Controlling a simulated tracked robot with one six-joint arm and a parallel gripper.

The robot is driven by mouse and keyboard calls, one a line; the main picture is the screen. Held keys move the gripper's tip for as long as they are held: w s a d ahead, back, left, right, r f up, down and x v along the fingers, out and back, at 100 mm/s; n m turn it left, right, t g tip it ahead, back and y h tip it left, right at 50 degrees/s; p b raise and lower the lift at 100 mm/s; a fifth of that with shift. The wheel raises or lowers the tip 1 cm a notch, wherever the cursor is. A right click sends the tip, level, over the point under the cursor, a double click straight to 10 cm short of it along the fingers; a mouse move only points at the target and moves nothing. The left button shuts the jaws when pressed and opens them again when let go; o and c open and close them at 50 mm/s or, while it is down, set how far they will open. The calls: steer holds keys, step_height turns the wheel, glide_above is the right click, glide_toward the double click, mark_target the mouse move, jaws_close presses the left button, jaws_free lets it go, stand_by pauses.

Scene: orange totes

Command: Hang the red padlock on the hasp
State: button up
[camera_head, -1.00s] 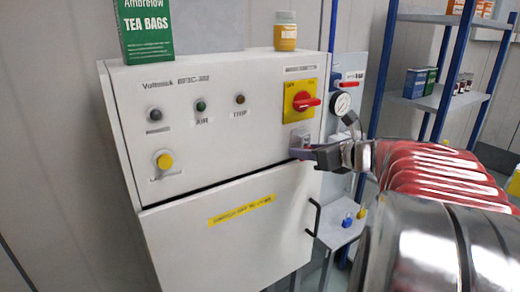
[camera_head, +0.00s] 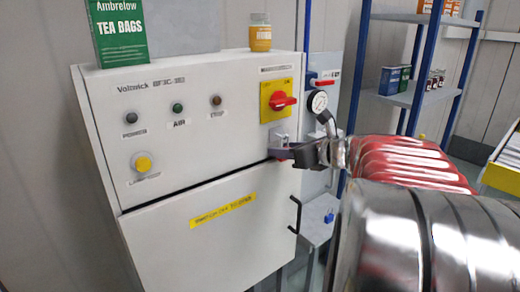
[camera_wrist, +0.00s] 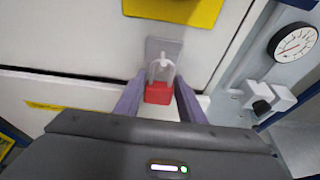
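The red padlock (camera_wrist: 158,94) is between my fingertips in the wrist view, its pale shackle pointing up. The shackle overlaps the small loop of the hasp (camera_wrist: 152,46), a grey plate on the white cabinet. I cannot tell whether the shackle goes through the loop. My gripper (camera_wrist: 159,92) has one purple-grey finger on each side of the padlock body and appears shut on it. In the head view, my gripper (camera_head: 276,151) is at the hasp (camera_head: 281,134), below the red rotary switch (camera_head: 283,101).
The white cabinet (camera_head: 180,135) has a door handle (camera_head: 295,215) below the hasp. A pressure gauge (camera_head: 318,102) and piping stand close on the right. A blue padlock (camera_head: 329,216) is on a low shelf. A tea box (camera_head: 117,30) and a jar (camera_head: 260,33) stand on top.

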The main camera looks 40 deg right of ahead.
steer(key=o, duration=0.4)
steer(key=shift+w+a+f, duration=0.2)
steer(key=shift+f, duration=0.3)
steer(key=shift+c, duration=0.2)
steer(key=shift+a+y, duration=0.1)
steer(key=shift+y, duration=0.2)
steer(key=shift+s, duration=0.15)
steer(key=r+v, duration=0.1)
steer(key=v, duration=1.3)
